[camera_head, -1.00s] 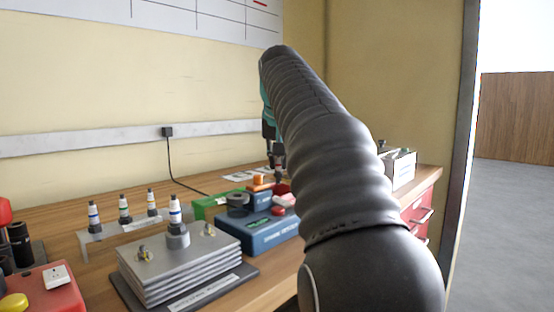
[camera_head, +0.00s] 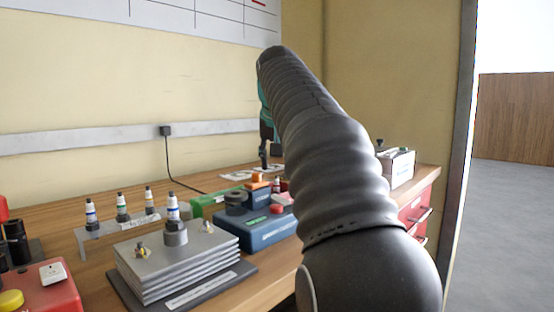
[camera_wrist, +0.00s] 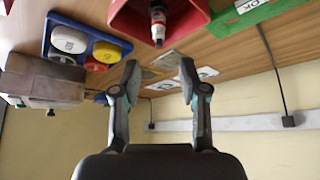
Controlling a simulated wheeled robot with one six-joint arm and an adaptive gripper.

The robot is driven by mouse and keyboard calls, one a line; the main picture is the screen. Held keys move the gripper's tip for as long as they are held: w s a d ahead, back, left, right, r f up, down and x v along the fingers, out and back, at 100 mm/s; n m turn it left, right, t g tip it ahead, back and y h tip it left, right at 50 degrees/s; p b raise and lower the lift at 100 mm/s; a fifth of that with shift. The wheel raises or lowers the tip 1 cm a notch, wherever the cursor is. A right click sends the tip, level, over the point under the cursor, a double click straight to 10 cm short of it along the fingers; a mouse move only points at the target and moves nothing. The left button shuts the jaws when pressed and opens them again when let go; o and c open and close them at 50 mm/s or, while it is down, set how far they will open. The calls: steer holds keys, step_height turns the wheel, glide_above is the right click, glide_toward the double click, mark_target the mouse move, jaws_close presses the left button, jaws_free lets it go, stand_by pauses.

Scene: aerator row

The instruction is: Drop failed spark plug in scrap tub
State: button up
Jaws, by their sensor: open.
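In the wrist view, which is upside down, the red scrap tub (camera_wrist: 200,18) is at the top edge, partly cut off. A white and dark spark plug (camera_wrist: 158,22) shows within the tub's outline, apart from my fingers. My gripper (camera_wrist: 158,77) is open and empty, its fingertips spread just short of the tub. In the head view my gripper (camera_head: 265,164) is above the far part of the bench, mostly hidden behind my arm. Only a bit of the red tub (camera_head: 286,197) shows there beside my arm.
A blue box (camera_head: 262,233) is near my arm. A blue tray (camera_wrist: 46,40) with coloured round items and a grey box (camera_wrist: 40,82) flank the tub.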

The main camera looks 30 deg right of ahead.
step_height(320, 180, up, 5)
steer(key=p, duration=0.3)
steer(key=shift+f+p, duration=0.1)
steer(key=shift+p, duration=0.25)
steer(key=shift+r+b, duration=0.4)
steer(key=shift+r, duration=0.35)
